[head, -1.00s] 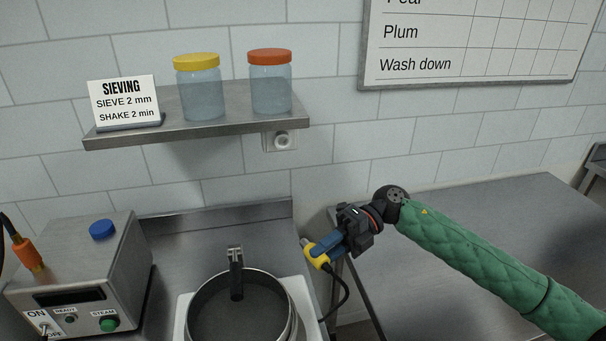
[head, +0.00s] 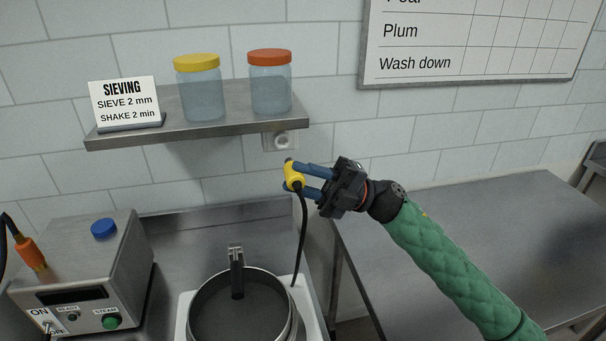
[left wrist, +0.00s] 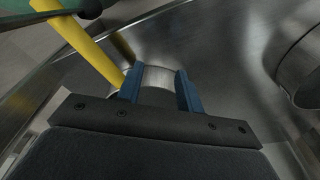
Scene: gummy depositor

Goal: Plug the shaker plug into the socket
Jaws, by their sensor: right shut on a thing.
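The yellow shaker plug (head: 293,175) is between the blue fingertips of my right gripper (head: 298,178). That gripper is shut on it, with the plug's tip pointing up and its black cable hanging down. The white wall socket (head: 282,141) is just below the shelf; the plug is a little below it, and a gap shows between them in the picture. My left gripper (left wrist: 160,88) shows only in the left wrist view. Its blue fingers stand apart, with a grey metal surface seen between them.
A shelf (head: 200,130) above holds two jars and a sieving sign. A round sieve pan (head: 203,285) stands on a white base below the cable. A control box (head: 85,270) is at the left. The right-hand table (head: 470,230) is bare.

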